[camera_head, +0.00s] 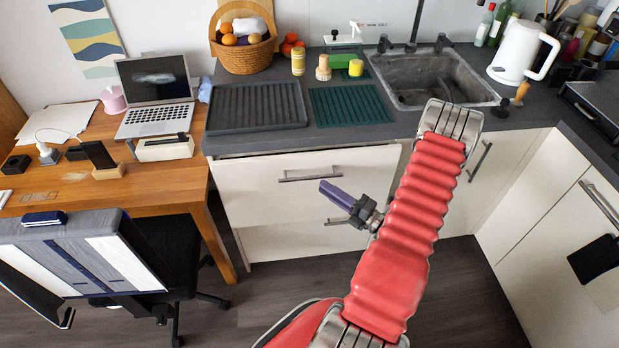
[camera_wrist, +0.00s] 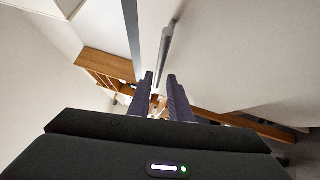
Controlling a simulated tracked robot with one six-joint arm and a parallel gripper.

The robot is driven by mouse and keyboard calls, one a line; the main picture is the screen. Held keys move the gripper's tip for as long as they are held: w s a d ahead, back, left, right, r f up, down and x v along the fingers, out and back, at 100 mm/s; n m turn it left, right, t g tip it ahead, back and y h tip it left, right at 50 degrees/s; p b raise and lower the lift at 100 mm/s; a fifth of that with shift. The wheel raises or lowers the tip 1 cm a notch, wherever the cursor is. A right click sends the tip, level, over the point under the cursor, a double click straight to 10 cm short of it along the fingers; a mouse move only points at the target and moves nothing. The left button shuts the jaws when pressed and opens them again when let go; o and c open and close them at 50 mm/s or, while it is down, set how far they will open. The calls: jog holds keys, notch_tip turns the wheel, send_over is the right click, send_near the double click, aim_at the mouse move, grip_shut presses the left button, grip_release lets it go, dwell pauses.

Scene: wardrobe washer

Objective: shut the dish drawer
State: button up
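The white dish drawer, which I take to be the upper front (camera_head: 250,185), is under the counter left of the sink. Its top edge stands slightly proud of the counter edge; I cannot tell how far it is out. Its bar handle (camera_head: 312,174) is grey. My gripper (camera_head: 327,185) has purple fingers, in front of the drawer, just below and right of the handle's middle. In the wrist view my gripper (camera_wrist: 160,76) shows a gap between its fingers, with nothing seen held. A grey bar (camera_wrist: 168,45), probably a handle, runs just beyond the fingertips; contact cannot be told.
A lower drawer handle (camera_head: 335,221) is partly behind my gripper. A wooden desk (camera_head: 110,185) with a laptop (camera_head: 155,90) and a dark office chair (camera_head: 170,245) stand left. White cabinets (camera_head: 545,230) close off the right. Dark floor (camera_head: 460,290) is free in front.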

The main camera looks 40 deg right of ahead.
aim_at(309, 178)
jog(key=x, duration=0.7)
jog(key=shift+w, duration=0.2)
jog(key=shift+c, duration=0.4)
grip_shut()
